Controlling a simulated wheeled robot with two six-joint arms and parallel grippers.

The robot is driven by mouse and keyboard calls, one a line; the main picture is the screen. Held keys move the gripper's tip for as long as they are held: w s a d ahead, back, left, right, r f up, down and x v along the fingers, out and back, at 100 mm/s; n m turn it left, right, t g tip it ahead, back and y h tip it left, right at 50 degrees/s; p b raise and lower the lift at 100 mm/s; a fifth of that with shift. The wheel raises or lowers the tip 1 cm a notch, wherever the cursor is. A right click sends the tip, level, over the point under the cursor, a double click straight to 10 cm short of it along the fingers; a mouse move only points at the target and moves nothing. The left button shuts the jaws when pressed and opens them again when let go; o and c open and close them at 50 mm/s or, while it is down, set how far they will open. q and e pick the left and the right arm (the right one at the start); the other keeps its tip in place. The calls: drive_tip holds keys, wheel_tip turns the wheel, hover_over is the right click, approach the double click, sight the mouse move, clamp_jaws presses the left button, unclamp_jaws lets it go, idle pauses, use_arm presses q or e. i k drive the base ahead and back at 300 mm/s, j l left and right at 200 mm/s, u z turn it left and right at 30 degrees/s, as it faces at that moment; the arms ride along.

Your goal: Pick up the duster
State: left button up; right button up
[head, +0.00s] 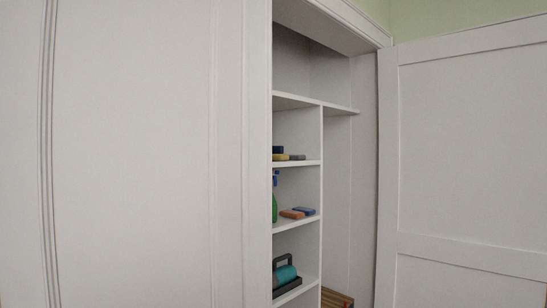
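I cannot make out a duster in the head view. A white closet stands open with shelves on its left side and a tall, narrow bay on its right. A dark tray with a handle (289,290) sits on a low shelf, with a rounded teal item (285,275) in or beside it. The left part of the shelves is hidden behind the white door or panel. Neither of my grippers is in view.
A green spray bottle (275,200) stands partly hidden on a middle shelf beside orange and blue blocks (296,213). More blocks (285,156) lie above. A striped wooden thing (336,298) is at the bay's bottom. An open door (470,160) spans the right, a white panel (140,150) the left.

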sight(278, 155)
drive_tip(key=k, duration=0.3)
drive_tip(key=k+u, duration=0.2)
drive_tip(key=u, duration=0.3)
drive_tip(key=k+j+u, duration=0.1)
drive_tip(key=u, duration=0.4)
drive_tip(key=l+u, duration=0.2)
drive_tip(key=u, duration=0.3)
drive_tip(key=i+l+u, duration=0.1)
drive_tip(key=l+u, duration=0.2)
drive_tip(key=u, duration=0.15)
drive_tip(key=l+u, duration=0.2)
drive_tip(key=u, duration=0.3)
drive_tip(key=k+l, duration=0.1)
drive_tip(key=l, duration=0.55)
drive_tip(key=k+l, duration=0.1)
drive_tip(key=l, duration=0.55)
drive_tip(key=k+l, duration=0.1)
drive_tip(key=l, duration=0.55)
drive_tip(key=k+l, duration=0.1)
drive_tip(key=l, duration=0.5)
